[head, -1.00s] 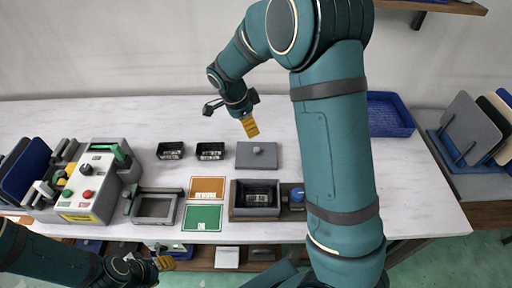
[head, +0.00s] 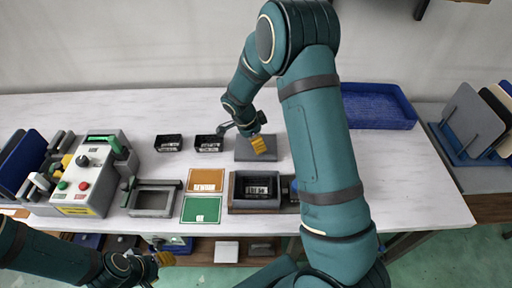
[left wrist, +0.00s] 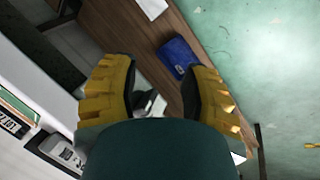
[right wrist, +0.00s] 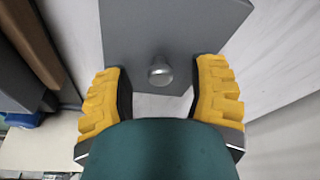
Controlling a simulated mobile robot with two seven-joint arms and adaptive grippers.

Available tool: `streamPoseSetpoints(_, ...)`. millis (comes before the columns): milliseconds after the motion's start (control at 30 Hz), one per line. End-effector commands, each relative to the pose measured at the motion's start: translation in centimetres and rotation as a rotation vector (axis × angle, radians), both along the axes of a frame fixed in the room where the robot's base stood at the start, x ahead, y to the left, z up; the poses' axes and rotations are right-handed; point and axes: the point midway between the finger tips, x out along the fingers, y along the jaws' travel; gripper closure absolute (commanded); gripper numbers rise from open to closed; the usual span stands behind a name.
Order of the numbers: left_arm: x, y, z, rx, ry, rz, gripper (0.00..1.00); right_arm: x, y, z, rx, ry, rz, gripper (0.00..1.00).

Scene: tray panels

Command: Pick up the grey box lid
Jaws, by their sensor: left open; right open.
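The grey box lid (head: 242,148) lies flat on the white table behind the open box, partly hidden by my right gripper in the head view. The right wrist view shows the lid (right wrist: 175,22) with its round knob (right wrist: 160,72) between the fingers and beyond their tips. My right gripper (head: 260,145) is open and empty, over the lid; it also shows in the right wrist view (right wrist: 162,80). My left gripper (head: 163,259) is open and empty in front of the table's front edge, low at the left; the left wrist view (left wrist: 155,75) shows its spread fingers.
A dark open box (head: 255,204) stands in front of the lid, beside orange (head: 207,180) and green (head: 201,210) cards. Two small black trays (head: 168,143) stand left of the lid. A control machine (head: 90,175) and a blue tray (head: 380,110) flank the workspace.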

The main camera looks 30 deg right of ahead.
Motion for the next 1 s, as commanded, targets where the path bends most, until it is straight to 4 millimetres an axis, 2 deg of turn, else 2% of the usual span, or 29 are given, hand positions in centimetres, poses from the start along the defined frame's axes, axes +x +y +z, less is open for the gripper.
streamPoseSetpoints(100,0.05,0.01,-0.22,0.000,-0.001,0.000,0.55,-0.02,-0.29,-0.98,0.001,-0.001,-0.001,0.42)
streamPoseSetpoints(300,0.05,0.01,-0.16,0.000,-0.001,0.000,0.55,0.00,-0.28,-0.92,0.001,-0.002,0.000,0.40)
streamPoseSetpoints(467,0.05,0.01,-0.16,0.000,-0.001,0.000,0.55,0.00,-0.28,-0.91,0.001,-0.002,0.000,0.96)
streamPoseSetpoints(500,0.05,0.01,-0.16,0.000,-0.001,0.000,0.55,0.00,-0.28,-0.91,0.001,-0.002,0.000,1.00)
streamPoseSetpoints(867,0.04,0.01,-0.16,0.000,-0.001,0.000,0.55,0.01,-0.27,-0.88,0.001,-0.002,0.000,1.00)
streamPoseSetpoints(1000,0.03,0.00,0.02,0.000,-0.001,0.000,0.55,0.04,-0.26,-0.10,0.000,-0.003,0.000,1.00)
